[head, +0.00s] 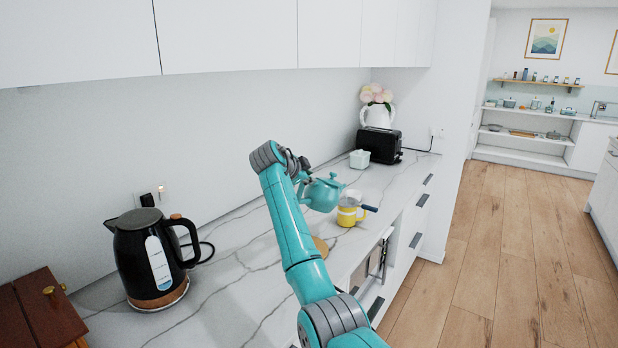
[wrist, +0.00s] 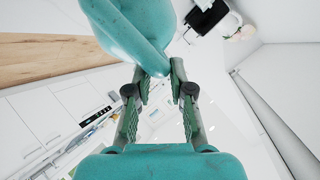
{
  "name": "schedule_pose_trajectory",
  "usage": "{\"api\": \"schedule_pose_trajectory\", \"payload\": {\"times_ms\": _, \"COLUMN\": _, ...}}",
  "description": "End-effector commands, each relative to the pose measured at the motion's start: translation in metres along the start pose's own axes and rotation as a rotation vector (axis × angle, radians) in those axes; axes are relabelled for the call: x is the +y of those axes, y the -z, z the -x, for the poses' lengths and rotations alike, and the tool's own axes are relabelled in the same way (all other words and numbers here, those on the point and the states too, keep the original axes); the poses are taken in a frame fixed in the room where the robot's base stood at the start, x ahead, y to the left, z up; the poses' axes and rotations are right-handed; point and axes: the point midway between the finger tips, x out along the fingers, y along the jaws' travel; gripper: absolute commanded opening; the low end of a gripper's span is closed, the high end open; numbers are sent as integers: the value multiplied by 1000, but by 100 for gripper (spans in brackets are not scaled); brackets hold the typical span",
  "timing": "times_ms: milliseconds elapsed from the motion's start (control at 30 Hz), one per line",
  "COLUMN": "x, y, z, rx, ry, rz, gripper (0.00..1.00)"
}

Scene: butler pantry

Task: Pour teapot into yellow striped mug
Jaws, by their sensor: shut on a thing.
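The teal teapot (head: 322,194) is held above the counter in the head view, with its lid knob upward and only a slight tilt, if any. My gripper (head: 303,181) is at its left side, shut on it. In the wrist view my gripper's fingers (wrist: 159,75) close on a teal part of the teapot (wrist: 128,25), which fills the top of the picture. The yellow striped mug (head: 347,216) stands upright on the counter, just right of and below the teapot. The mug's inside is hidden, and no liquid shows.
A black kettle (head: 150,257) stands at the near left by a wooden box (head: 38,310). A white container (head: 359,159), black toaster (head: 379,146) and flower vase (head: 379,115) stand farther back. A dark blue handle (head: 370,208) shows beside the mug. A round wooden piece (head: 321,247) lies partly behind my arm.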

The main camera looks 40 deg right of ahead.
Motion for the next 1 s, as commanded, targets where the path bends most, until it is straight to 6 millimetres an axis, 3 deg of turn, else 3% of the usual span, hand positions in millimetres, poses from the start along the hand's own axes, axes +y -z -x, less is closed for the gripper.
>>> {"api": "schedule_pose_trajectory", "payload": {"times_ms": 467, "x": -1, "y": 0, "z": 1, "rx": -3, "ry": 0, "rz": -4, "gripper": 0}}
{"api": "schedule_pose_trajectory", "payload": {"times_ms": 1000, "x": 15, "y": -6, "z": -7, "rx": -16, "ry": -11, "rz": -8, "gripper": 0}}
